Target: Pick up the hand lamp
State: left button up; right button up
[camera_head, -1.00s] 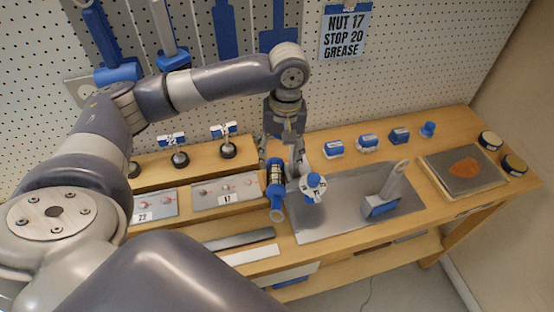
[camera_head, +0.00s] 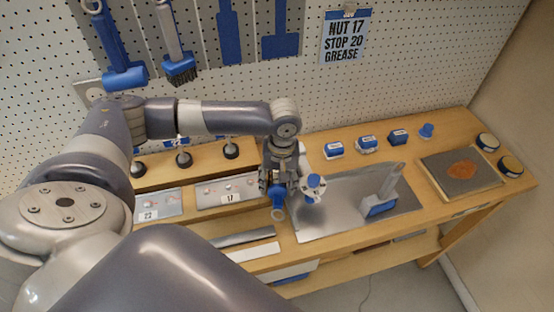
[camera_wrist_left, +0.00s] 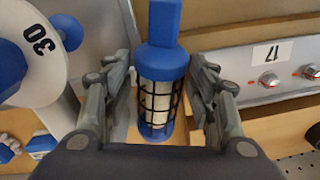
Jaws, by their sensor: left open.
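The hand lamp (camera_wrist_left: 158,95) is blue with a dark cage around a pale tube. In the left wrist view it lies between the two fingers of my left gripper (camera_wrist_left: 160,68), with a visible gap on each side. In the head view the lamp's blue end and ring (camera_head: 278,203) show below my left gripper (camera_head: 278,186), which hides most of its cage. The left gripper is open and not closed on the lamp. My right gripper is not in view.
A white and blue dial piece (camera_head: 313,187) stands close right of the lamp; it reads 30 in the left wrist view (camera_wrist_left: 28,55). A metal sheet (camera_head: 340,212) with a blue-based tool (camera_head: 382,202) lies right. A panel marked 17 (camera_head: 226,192) is left.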

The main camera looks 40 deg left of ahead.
aim_at(277, 184)
pick_arm(q)
jog(key=shift+c, duration=1.1)
jog(key=c, duration=0.8)
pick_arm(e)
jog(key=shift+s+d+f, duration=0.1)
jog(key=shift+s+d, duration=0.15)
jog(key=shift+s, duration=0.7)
pick_arm(q)
jog(key=shift+r, duration=0.1)
